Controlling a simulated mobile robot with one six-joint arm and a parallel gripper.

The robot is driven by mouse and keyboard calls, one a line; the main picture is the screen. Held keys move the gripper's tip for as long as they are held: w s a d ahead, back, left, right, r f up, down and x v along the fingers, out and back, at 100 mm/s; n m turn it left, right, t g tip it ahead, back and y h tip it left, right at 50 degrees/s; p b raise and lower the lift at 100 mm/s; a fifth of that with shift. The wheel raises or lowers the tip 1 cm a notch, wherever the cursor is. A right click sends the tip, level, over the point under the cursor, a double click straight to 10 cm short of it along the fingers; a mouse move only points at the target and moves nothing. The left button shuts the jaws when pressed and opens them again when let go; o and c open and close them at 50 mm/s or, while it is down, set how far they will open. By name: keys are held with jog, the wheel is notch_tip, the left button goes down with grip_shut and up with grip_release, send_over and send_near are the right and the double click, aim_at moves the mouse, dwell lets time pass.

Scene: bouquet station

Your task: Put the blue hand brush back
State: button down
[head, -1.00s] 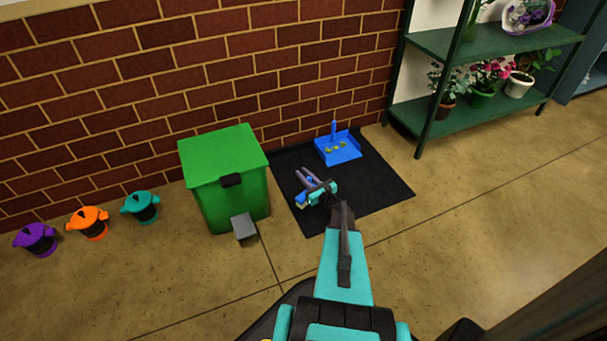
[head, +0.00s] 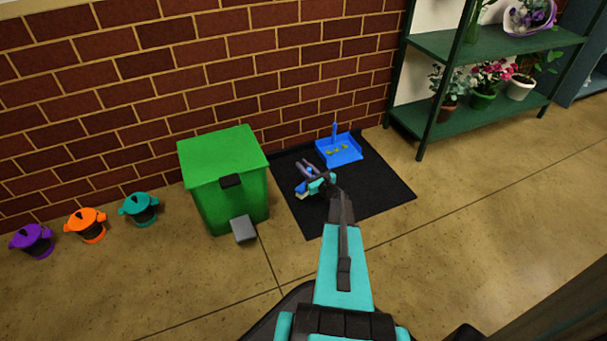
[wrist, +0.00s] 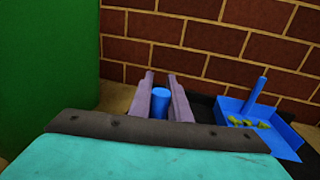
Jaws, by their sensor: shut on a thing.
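My gripper (head: 308,169) is over the black mat (head: 375,193), its two purple-grey fingers pointing toward the wall. It is shut on the blue hand brush (head: 301,188), whose pale bristles show low at the left of the gripper. In the wrist view, the blue end of the brush (wrist: 160,103) shows between the fingers. I cannot tell whether the bristles touch the mat. A blue dustpan (head: 340,151) with an upright handle lies on the mat near the wall, with yellow-green scraps in it. It also shows in the wrist view (wrist: 285,138), right of the fingers.
A green bin (head: 225,180) with a grey pedal (head: 243,229) stands left of the mat. Purple (head: 33,240), orange (head: 86,224) and teal (head: 139,208) pots stand farther left. A plant shelf (head: 470,116) stands at the right. The mat's right part is clear.

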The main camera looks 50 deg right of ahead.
jog(key=shift+f+b, duration=0.85)
jog(key=shift+f, duration=1)
jog(key=c, duration=1.7)
grip_release()
jog(key=shift+o, duration=0.2)
jog(key=s+a+p, duration=0.2)
jog(key=s+p, duration=0.1)
jog(key=s, duration=0.8)
jog(key=shift+s+a+p, duration=0.15)
jog(key=shift+s+p, duration=0.2)
jog(key=shift+s, duration=0.05)
jog(key=shift+s, duration=0.1)
